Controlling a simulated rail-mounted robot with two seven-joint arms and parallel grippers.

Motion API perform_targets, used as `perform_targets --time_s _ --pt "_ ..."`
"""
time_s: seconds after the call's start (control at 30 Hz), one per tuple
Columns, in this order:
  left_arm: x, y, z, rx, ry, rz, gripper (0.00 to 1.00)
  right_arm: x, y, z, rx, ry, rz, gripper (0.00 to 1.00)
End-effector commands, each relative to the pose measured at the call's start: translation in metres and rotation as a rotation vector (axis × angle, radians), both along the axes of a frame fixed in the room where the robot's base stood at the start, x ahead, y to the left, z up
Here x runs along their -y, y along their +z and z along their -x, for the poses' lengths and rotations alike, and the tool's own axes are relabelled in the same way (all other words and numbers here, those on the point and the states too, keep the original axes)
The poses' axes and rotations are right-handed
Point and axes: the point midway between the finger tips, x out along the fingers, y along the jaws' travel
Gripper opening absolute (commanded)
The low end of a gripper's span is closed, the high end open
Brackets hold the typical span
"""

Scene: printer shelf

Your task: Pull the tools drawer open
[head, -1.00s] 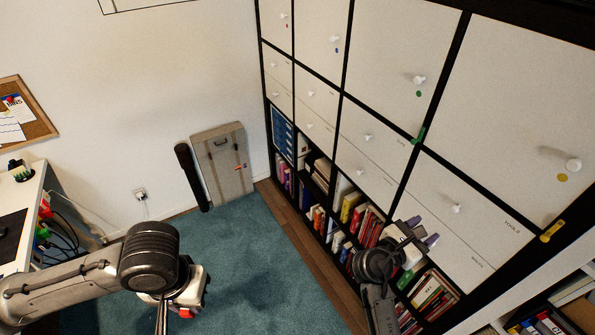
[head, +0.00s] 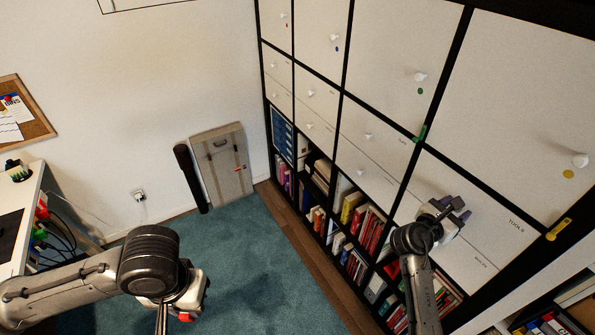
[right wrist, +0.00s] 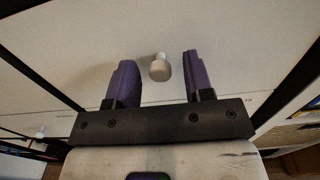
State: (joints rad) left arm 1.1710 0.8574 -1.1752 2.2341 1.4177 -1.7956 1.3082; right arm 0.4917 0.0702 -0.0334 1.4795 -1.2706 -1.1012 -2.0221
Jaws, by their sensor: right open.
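The tools drawer (head: 490,207) is a white front labelled "TOOLS" in the right column of the shelf unit, and it looks shut. Its round white knob (right wrist: 160,69) shows in the right wrist view between my two purple fingertips, with a gap on each side. In the head view my right gripper hides the knob. My right gripper (head: 460,208) is open at the drawer front; it also shows in the right wrist view (right wrist: 159,68). My left gripper (head: 172,308) hangs over the carpet at lower left, far from the drawer, its fingers mostly out of sight.
Other white drawers and doors with knobs surround the drawer, including a door (head: 520,110) above it. Books (head: 365,225) fill the open cubbies below. A desk (head: 30,220) stands at the left. The blue carpet (head: 265,255) is clear in the middle.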

Motion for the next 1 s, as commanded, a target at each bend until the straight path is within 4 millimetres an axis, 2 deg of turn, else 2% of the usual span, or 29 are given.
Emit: perform_targets --time_s 0.37,0.87,1.0 --pt "0.0000 -0.0006 0.0000 0.000 0.000 0.000 0.02 0.0035 0.0007 -0.0023 0.001 0.001 0.000 0.47" --pt "0.0000 -0.0006 0.0000 0.000 0.000 0.000 0.02 0.0034 0.0005 -0.0021 0.001 0.000 0.000 0.01" --pt "0.0000 -0.0006 0.0000 0.000 0.000 0.000 0.02 0.0034 0.0004 -0.0022 0.001 0.000 0.000 0.00"
